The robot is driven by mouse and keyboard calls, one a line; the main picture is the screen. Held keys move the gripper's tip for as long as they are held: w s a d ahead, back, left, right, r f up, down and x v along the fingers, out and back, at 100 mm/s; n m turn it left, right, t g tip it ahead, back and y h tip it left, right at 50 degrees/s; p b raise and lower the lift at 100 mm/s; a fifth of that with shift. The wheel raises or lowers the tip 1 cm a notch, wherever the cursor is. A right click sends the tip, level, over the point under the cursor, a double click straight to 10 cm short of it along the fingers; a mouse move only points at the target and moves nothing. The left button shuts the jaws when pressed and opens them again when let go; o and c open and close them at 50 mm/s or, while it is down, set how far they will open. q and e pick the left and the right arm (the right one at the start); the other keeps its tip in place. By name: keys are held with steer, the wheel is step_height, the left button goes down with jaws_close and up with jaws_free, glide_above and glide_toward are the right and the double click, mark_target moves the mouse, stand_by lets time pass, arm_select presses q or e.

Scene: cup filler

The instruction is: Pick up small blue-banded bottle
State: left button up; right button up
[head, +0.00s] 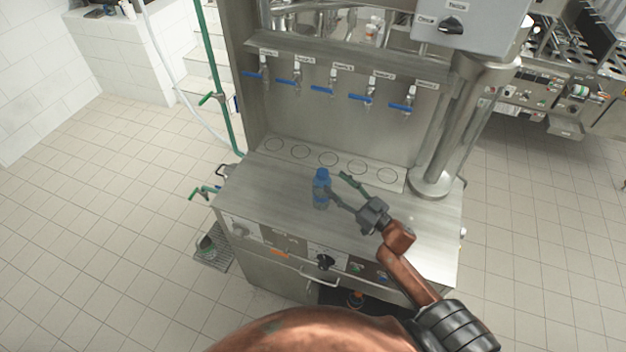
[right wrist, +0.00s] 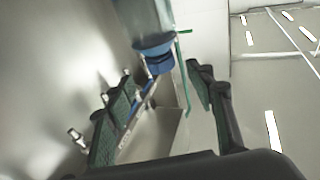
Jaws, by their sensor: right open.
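The small bottle (head: 321,190) has a blue cap and a blue band and stands upright on the steel counter of the filler. My right gripper (head: 338,184) is open, with its fingers pointing left toward the bottle from just right of it. One finger comes close to the bottle's side; I cannot tell if it touches. In the right wrist view the bottle's blue cap (right wrist: 156,56) shows beyond the gap between the open fingers (right wrist: 162,98), and nothing is held. My left gripper is not in view.
The steel counter (head: 270,190) has a row of marked circles behind the bottle. Several taps with blue levers (head: 325,90) hang above on the back panel. A thick steel column (head: 455,130) stands at the right. Knobs line the front.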

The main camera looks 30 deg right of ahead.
mark_target(327, 176)
steer(key=x, duration=0.1)
steer(key=p+x, duration=0.1)
steer(key=x, duration=0.1)
steer(key=shift+w+a+r, duration=0.15)
steer(key=shift+w+r, duration=0.1)
steer(key=x, duration=0.1)
steer(key=p+x, duration=0.1)
steer(key=x, duration=0.1)
steer(key=shift+w+f, duration=0.15)
steer(key=shift+f, duration=0.05)
steer(key=c, duration=1)
jaws_close()
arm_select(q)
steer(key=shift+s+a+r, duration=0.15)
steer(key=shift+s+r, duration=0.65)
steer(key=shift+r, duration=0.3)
arm_select(e)
steer(key=shift+r, duration=0.1)
